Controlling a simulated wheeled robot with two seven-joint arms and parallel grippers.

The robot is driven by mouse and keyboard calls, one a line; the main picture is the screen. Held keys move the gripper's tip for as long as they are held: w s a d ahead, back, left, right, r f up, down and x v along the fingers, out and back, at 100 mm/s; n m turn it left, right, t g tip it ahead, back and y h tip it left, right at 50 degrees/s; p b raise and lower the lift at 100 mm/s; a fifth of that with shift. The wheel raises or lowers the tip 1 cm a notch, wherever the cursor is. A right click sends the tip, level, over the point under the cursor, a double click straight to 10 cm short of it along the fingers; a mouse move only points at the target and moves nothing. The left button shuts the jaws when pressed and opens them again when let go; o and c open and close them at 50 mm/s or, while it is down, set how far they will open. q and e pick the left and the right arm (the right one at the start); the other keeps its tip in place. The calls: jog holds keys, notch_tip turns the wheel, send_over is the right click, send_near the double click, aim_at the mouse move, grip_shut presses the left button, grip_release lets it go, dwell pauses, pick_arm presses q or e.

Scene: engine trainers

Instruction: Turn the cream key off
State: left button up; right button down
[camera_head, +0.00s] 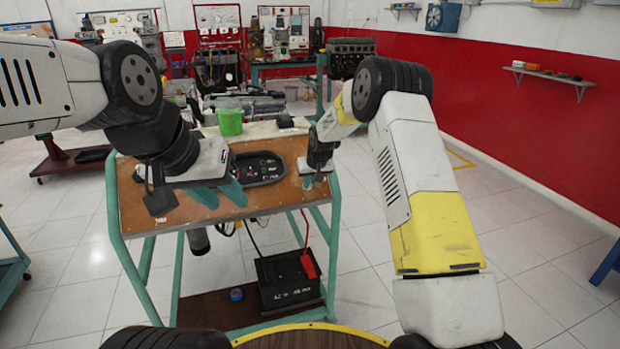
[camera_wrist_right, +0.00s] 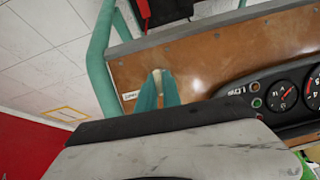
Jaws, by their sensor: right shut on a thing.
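The cream key (camera_wrist_right: 157,74) shows in the right wrist view as a small pale piece at the brown panel, between the tips of my teal fingers. My right gripper (camera_wrist_right: 158,84) is shut on it. In the head view my right gripper (camera_head: 314,181) is at the right part of the trainer's brown panel (camera_head: 285,203), and I cannot make out the key there. The key's turn angle is too small to tell. My left gripper (camera_head: 219,196) is open and empty in front of the panel's left part, its two teal fingers spread apart.
A black gauge cluster (camera_head: 262,167) is set in the panel between my grippers. A green cup (camera_head: 230,122) stands behind it. A black battery (camera_head: 288,283) with a red clamp sits on the trainer's lower shelf. A small label (camera_wrist_right: 130,95) is beside the key.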

jog(key=shift+n, duration=0.4)
jog(key=c, duration=1.5)
grip_release()
jog(key=shift+v, duration=3.85)
jog(key=shift+a, duration=0.1)
